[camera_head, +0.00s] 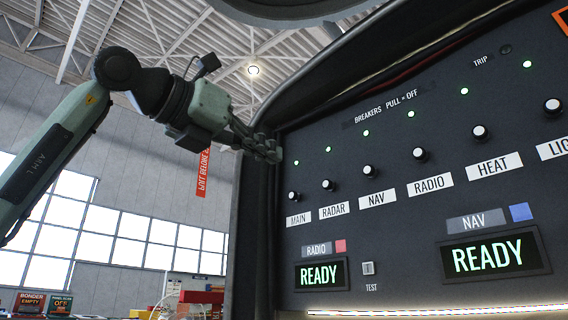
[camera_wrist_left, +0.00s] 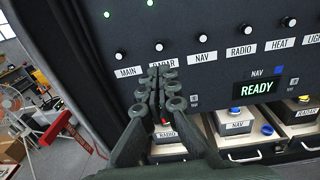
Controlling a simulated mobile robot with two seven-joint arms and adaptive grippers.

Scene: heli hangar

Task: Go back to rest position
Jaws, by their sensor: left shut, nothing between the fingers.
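My left gripper (camera_head: 262,148) is raised at the left edge of the dark breaker panel (camera_head: 405,220) in the head view. Its fingers are together with nothing between them. In the left wrist view the closed fingers (camera_wrist_left: 160,85) hide part of the panel below the RADAR label. The panel carries a row of black knobs with white tips, such as the MAIN knob (camera_head: 293,195), with green lights above them. The RADIO display (camera_head: 320,274) and the NAV display (camera_head: 488,257) both read READY. My right gripper is in neither view.
A red hanging tag (camera_head: 203,172) is behind my left arm. Below the panel in the wrist view, boxes with buttons, including the NAV box (camera_wrist_left: 235,121), sit on drawers (camera_wrist_left: 255,152). Open air surrounds my arm on the left.

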